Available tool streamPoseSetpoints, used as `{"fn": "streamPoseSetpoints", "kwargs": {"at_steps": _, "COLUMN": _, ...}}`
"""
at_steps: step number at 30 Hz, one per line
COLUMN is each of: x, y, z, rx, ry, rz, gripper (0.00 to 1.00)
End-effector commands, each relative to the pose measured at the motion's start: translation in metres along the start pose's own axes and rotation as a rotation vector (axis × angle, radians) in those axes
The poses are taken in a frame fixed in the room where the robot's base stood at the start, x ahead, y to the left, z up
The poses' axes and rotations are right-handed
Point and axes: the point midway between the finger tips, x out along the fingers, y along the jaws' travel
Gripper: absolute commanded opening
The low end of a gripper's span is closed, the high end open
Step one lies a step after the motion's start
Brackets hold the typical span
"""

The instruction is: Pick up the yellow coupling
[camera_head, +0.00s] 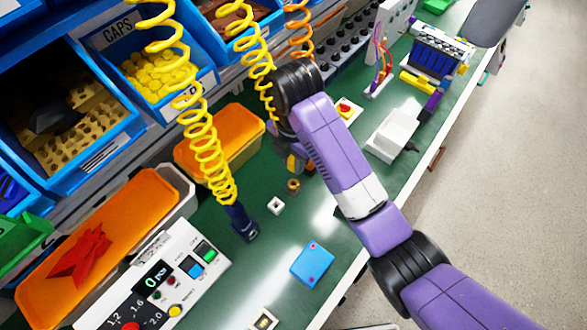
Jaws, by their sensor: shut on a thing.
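My gripper (296,163) is at the far end of the purple arm, low over the green bench, and mostly hidden behind the wrist. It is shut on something. A small yellow ring-shaped part with a dark centre, the yellow coupling (293,186), shows right below the fingertips. The exact contact between fingers and coupling is too small to make out, and I cannot tell whether it touches the bench.
An orange tray (235,130) is left of the gripper. A white box (392,135) stands to the right. Blue bins (150,60) line the back.

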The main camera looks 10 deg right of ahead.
Motion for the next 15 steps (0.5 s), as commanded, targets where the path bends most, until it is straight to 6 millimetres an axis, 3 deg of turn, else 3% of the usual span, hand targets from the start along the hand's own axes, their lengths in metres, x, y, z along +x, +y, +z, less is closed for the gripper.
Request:
{"fn": "streamPoseSetpoints", "kwargs": {"at_steps": 1, "x": -0.017, "y": -0.001, "z": 0.001, "rx": 0.002, "ry": 0.000, "rz": -0.003, "gripper": 0.00}}
{"fn": "streamPoseSetpoints", "kwargs": {"at_steps": 8, "x": -0.058, "y": -0.001, "z": 0.002, "rx": 0.002, "ry": -0.002, "rz": -0.002, "gripper": 0.00}}
{"fn": "streamPoseSetpoints", "kwargs": {"at_steps": 15, "x": -0.073, "y": 0.004, "z": 0.003, "rx": 0.000, "ry": -0.004, "rz": 0.010, "gripper": 0.00}}
